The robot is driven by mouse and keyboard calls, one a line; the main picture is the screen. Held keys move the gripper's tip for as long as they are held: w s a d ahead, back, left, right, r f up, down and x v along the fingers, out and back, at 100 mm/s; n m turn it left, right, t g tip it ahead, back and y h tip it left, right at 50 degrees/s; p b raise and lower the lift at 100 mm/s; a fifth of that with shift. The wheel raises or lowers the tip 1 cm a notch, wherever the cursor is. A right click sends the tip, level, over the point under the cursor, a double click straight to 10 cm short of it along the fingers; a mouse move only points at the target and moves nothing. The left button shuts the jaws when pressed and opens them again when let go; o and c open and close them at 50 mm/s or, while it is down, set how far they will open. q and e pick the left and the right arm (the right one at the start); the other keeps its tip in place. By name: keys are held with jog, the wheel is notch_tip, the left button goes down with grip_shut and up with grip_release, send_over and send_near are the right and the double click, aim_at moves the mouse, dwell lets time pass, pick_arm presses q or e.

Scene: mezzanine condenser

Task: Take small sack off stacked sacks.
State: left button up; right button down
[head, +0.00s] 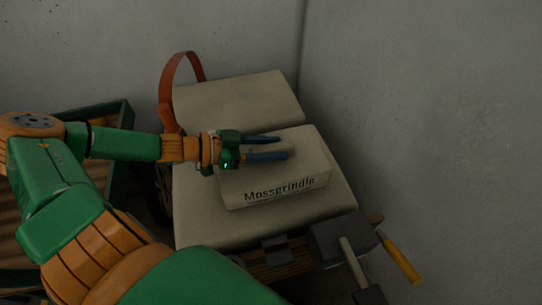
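The small sack (289,187) is beige, printed "Mossgrindle", and lies on top of the stacked sacks (200,222), which are larger and plain beige. My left gripper (283,147) reaches in from the left over the small sack's top. Its two dark fingers are apart, one on each side of a raised beige ridge on that top. Whether they press on the ridge cannot be told. The small sack's upper left part is hidden by the gripper. My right gripper is not in view.
An orange curved handle (179,82) rises behind the sacks at left. A dark mallet-like block (341,240) and a yellow-handled tool (400,262) are at the front right. Grey walls (430,110) close in behind and right. A green-edged crate (105,110) stands left.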

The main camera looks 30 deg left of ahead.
pick_arm(q)
grip_shut()
dwell(1.0)
